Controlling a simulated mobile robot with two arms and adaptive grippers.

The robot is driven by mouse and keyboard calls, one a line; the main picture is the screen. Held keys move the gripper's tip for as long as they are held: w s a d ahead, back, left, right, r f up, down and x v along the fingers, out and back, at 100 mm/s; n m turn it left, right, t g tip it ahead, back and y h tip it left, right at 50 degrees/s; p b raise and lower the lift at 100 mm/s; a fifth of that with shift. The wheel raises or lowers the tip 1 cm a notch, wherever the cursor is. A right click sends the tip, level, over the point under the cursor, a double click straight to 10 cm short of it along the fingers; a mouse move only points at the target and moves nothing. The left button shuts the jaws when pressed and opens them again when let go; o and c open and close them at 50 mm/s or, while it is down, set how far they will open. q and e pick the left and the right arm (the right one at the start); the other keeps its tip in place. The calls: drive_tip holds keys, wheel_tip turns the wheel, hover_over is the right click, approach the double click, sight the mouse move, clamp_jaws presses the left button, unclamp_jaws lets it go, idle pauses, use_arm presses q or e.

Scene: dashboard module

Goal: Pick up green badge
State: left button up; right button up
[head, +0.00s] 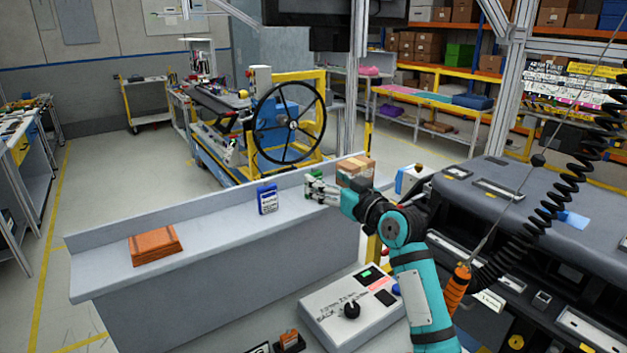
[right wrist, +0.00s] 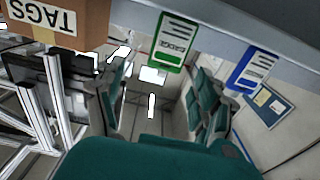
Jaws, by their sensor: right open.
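The green badge (right wrist: 172,42), a green-framed card with a white label, stands by the ledge wall in the right wrist view. My right gripper (right wrist: 160,98) is open, with one finger on each side of the badge's line and the badge beyond the fingertips. I see no contact between them. In the head view my right gripper (head: 314,188) is at the ledge, right of the blue badge (head: 267,198), and it largely hides the green badge there. The blue badge also shows in the right wrist view (right wrist: 254,70). My left gripper is not in view.
A cardboard box labelled TAGS (right wrist: 60,20) stands close beside the green badge. An orange tray (head: 154,245) lies on the grey ledge (head: 215,243), left of the badges. A control box with a knob (head: 352,310) sits in front. The ledge between tray and blue badge is clear.

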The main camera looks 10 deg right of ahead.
sight(316, 174)
drive_tip(key=p+x, duration=0.1)
drive_tip(key=x, duration=0.1)
drive_tip(key=p+x, duration=0.1)
drive_tip(key=x, duration=0.1)
drive_tip(key=shift+w+a+r+p, duration=0.15)
drive_tip(key=shift+a+p, duration=0.25)
drive_tip(key=shift+w+a, duration=0.15)
drive_tip(key=shift+w, duration=0.2)
drive_tip(key=shift+s, duration=0.1)
drive_tip(key=shift+c, duration=1.3)
drive_tip(key=c, duration=0.9)
